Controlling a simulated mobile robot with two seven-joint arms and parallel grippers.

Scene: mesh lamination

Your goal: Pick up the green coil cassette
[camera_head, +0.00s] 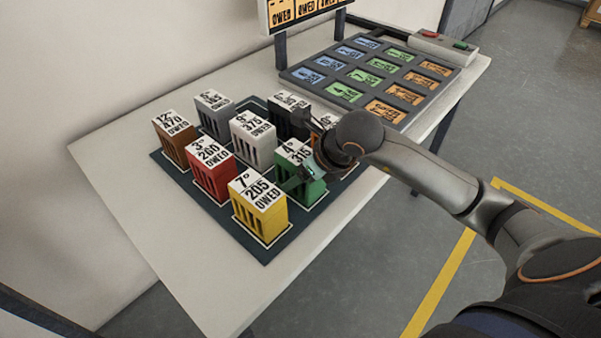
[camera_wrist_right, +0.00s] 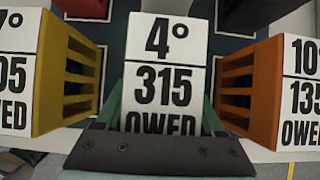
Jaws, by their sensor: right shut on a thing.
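The green coil cassette (camera_head: 312,190), labelled "4° 315 OWED", stands upright on the dark mat at its right side in the head view. My right gripper (camera_head: 308,168) is down at this cassette and shut on it, with the wrist hiding part of its right side. In the right wrist view the white label of the green cassette (camera_wrist_right: 165,85) fills the middle, just beyond the gripper body. The cassette's base is hidden there, so I cannot tell from that view whether it is lifted. My left gripper is not in view.
The yellow cassette (camera_head: 260,212) stands close in front and an orange cassette (camera_wrist_right: 252,90) close on the other side. Red (camera_head: 212,172), white-grey (camera_head: 252,140) and other cassettes share the mat (camera_head: 172,170). A tray of coloured tiles (camera_head: 352,78) lies behind; the table's left part is clear.

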